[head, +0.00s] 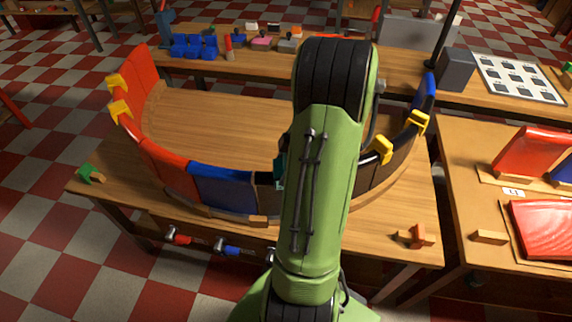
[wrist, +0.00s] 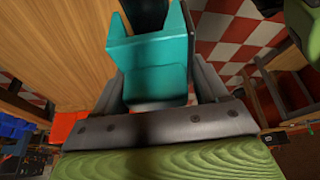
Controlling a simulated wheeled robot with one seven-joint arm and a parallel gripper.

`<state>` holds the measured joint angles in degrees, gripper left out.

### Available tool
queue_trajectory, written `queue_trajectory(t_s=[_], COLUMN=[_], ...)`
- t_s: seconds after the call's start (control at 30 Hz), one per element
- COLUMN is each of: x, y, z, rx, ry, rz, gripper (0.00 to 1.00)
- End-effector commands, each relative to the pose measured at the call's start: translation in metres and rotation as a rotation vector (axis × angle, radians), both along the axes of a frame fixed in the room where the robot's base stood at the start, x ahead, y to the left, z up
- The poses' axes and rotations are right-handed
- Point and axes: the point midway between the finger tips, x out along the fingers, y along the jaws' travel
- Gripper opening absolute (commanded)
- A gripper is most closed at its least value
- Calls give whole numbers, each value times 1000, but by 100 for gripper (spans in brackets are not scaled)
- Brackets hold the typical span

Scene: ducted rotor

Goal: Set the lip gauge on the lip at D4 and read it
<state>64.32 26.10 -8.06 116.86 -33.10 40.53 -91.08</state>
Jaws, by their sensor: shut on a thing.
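My gripper (wrist: 160,84) is shut on a teal forked block, which looks like the lip gauge (wrist: 150,62), in the wrist view. A dark thing (wrist: 146,14) shows between its prongs; I cannot tell if they touch. In the head view a sliver of the teal gauge (head: 279,168) shows left of my green arm, by the front of the curved duct wall. The wall has red (head: 168,168), blue (head: 222,186) and black (head: 263,192) panels. My arm hides its front right part and my gripper. I see no readable D4 mark or gauge reading.
Yellow clamps (head: 119,110) sit on the wall's left side, and more (head: 382,150) on its right. A wooden table (head: 220,125) carries the wall. Blue bins (head: 193,46) stand behind. A side table (head: 455,150) at right holds red panels (head: 530,150).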

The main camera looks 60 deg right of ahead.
Motion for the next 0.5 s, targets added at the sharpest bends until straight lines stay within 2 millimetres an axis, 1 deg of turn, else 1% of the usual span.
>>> queue_trajectory(t_s=[0.2, 0.23, 0.37, 0.4, 0.5], x=[0, 0, 0, 0, 0], y=[0, 0, 0, 0, 0], z=[-3, -2, -2, -2, -2], rx=[-1, -1, 0, 0, 0], ry=[-1, -1, 0, 0, 0], rz=[1, 1, 0, 0, 0], gripper=[39, 78, 98, 100, 100])
